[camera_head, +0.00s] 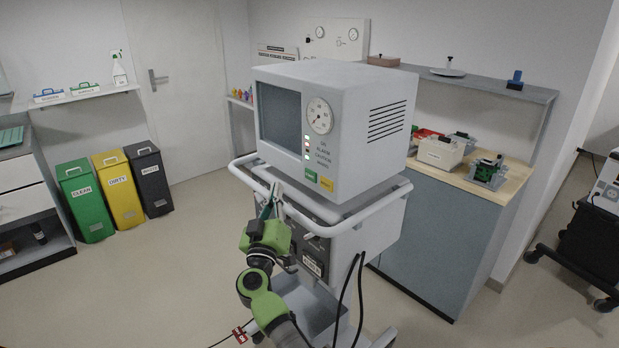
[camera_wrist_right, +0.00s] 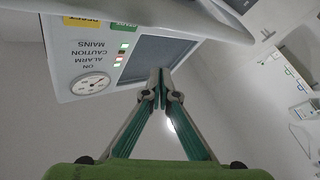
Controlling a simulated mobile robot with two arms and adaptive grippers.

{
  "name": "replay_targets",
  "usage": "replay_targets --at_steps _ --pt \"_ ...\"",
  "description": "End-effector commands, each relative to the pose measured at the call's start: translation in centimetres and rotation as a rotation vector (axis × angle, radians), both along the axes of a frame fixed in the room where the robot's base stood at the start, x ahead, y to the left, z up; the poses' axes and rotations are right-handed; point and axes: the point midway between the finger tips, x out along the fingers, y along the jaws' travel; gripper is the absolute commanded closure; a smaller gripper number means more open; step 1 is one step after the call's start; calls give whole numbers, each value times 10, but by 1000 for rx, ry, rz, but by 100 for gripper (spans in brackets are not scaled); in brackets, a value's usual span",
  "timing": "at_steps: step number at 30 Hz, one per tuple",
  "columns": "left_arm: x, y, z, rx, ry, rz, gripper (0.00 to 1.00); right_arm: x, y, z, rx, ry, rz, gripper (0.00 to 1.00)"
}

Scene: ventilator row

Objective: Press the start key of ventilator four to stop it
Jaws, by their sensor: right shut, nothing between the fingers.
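A white ventilator (camera_head: 345,120) stands on a railed cart, with a dark screen, a round gauge (camera_head: 320,115) and a column of small lamps, some lit. I cannot read its number. A green key (camera_head: 311,175), taken as the start key, sits low on its front beside a yellow key (camera_head: 327,184). In the right wrist view the green key (camera_wrist_right: 123,25) and yellow key (camera_wrist_right: 82,22) show at the top, upside down. My right gripper (camera_head: 276,189) is shut and empty, in front of the ventilator, to the left of the green key and apart from it. My left gripper is out of view.
The cart's white rail (camera_head: 345,208) runs around below the ventilator, close to my right gripper. A counter (camera_head: 510,181) with several devices stands to the right. Green, yellow and black bins (camera_head: 120,190) stand at the left.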

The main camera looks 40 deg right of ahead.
Motion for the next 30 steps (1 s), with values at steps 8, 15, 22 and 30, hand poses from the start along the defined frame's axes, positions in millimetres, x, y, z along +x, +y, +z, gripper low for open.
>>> replay_targets --at_steps 8,15,22,30 --pt "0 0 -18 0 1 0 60 2 -40 -2 -3 -3 -3 100" --pt "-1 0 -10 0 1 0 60 4 -67 2 -3 1 -1 100" --pt "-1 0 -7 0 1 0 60 5 -76 1 -2 0 -1 100" --pt "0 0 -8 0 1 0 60 5 -77 0 -1 -1 0 100"
